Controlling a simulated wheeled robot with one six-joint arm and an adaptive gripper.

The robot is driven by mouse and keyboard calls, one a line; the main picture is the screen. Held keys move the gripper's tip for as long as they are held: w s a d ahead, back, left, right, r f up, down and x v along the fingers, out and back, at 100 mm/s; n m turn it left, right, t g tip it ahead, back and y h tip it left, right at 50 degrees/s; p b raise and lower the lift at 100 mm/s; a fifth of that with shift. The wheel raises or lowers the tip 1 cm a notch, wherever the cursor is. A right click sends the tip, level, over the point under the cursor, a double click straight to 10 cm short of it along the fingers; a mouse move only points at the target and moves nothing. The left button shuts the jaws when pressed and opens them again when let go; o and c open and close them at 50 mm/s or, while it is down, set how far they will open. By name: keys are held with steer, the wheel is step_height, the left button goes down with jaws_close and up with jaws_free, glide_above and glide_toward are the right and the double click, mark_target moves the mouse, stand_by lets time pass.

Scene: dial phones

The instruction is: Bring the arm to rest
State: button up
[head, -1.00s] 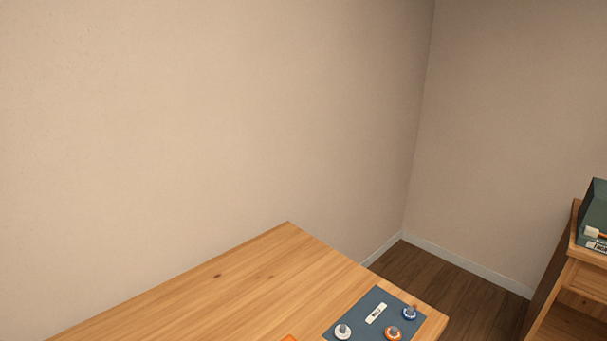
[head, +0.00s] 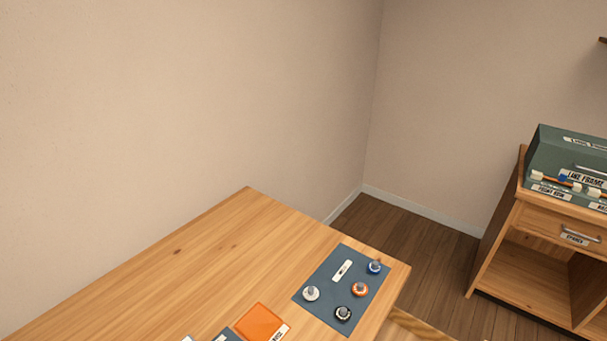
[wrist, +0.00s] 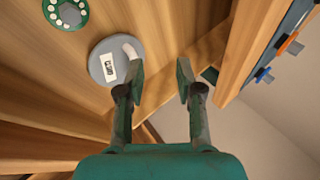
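My gripper (wrist: 160,82) shows in the wrist view with its two fingers apart and nothing between them. Just beyond the left finger is a round grey disc (wrist: 108,64) with a white label and a pale curved piece on its edge. A green dial with white dots (wrist: 66,11) sits on the wood at the top left of that view. Whether the left finger touches the grey disc, I cannot tell. My arm and gripper do not show in the head view.
In the head view, the wooden table (head: 190,265) carries a blue-grey mat (head: 326,279) with several knobs, and an orange tile (head: 261,322). A wooden cabinet (head: 540,220) with a green box (head: 570,150) stands at the right. Wooden floor (head: 405,240) lies between.

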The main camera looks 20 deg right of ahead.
steer(key=s+a+f, duration=0.1)
steer(key=a, duration=0.1)
steer(key=s+a+f+n, duration=0.1)
steer(key=s+a, duration=0.1)
steer(key=s+a+f+n+t+h, duration=0.1)
steer(key=s+a, duration=0.1)
steer(key=a, duration=0.1)
steer(key=shift+s+a, duration=0.1)
steer(key=shift+s, duration=0.05)
steer(key=s+a+n, duration=0.1)
steer(key=s+a+n+t, duration=0.1)
steer(key=s, duration=0.1)
steer(key=s+a+h, duration=0.1)
steer(key=s, duration=0.1)
steer(key=shift+s+a+r+n+t, duration=0.15)
steer(key=shift+a+r+n+t, duration=0.15)
steer(key=shift+a+r+n, duration=0.1)
steer(key=s+a+r+n+t, duration=0.2)
steer(key=s+a+r+n, duration=0.1)
steer(key=s+r, duration=0.3)
steer(key=s+a+r+n+t+y, duration=0.1)
steer(key=s+a+r+n+t, duration=0.1)
steer(key=s+r+n, duration=0.4)
steer(key=s+a+r, duration=0.1)
steer(key=s, duration=0.1)
steer(key=shift+s+r+t, duration=0.3)
steer(key=shift+d, duration=0.1)
